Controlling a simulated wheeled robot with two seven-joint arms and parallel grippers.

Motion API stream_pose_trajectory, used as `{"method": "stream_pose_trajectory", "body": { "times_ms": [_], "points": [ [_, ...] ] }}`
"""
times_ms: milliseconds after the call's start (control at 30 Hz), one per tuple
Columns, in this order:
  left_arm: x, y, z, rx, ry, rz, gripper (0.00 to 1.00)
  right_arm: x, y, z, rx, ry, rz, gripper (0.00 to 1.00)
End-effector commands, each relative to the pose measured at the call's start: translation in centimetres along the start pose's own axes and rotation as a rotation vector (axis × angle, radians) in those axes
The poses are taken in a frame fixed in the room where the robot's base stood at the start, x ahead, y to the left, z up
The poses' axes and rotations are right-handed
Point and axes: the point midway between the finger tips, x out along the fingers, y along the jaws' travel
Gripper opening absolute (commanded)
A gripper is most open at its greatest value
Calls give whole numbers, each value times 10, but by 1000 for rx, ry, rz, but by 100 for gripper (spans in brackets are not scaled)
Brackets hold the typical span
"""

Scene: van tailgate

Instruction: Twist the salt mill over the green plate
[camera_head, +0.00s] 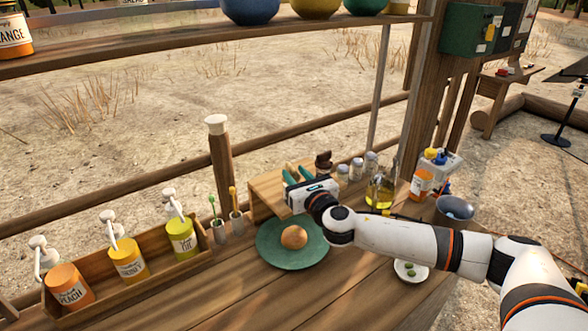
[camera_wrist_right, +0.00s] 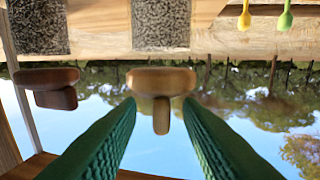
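The green plate (camera_head: 270,252) lies on the wooden counter with a round brown bun (camera_head: 294,237) on it. My right gripper (camera_head: 298,175) is above the wooden stand behind the plate, its green fingers open and pointing away. In the right wrist view, which looks upside down, a mill with a light wooden top (camera_wrist_right: 161,82) is seen between the open fingers, apart from them. A second mill with a darker wooden top (camera_wrist_right: 47,78) is beside it and shows in the head view (camera_head: 323,158). No label tells which is salt. My left gripper is out of view.
Several jars (camera_head: 342,174) and an oil bottle (camera_head: 381,187) stand right of the gripper. A crate (camera_head: 140,285) of pump bottles is at left. The front counter is clear.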

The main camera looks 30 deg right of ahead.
Motion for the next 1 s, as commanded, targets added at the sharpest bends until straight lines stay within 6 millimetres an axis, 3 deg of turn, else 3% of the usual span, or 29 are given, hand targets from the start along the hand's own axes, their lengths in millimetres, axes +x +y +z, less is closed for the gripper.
{"method": "stream_pose_trajectory", "body": {
  "times_ms": [133, 467, 667, 1000],
  "points": [
    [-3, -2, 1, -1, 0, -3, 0, 13, 0, -1, 0, 1, 0, 33],
    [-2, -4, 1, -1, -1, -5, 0, 15, 0, 0, 0, 0, -1, 33],
    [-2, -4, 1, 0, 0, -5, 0, 15, 0, 0, 0, 0, -1, 0],
    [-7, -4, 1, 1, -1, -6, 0, 15, -1, -1, 1, -1, 26, 0]
  ]
}}
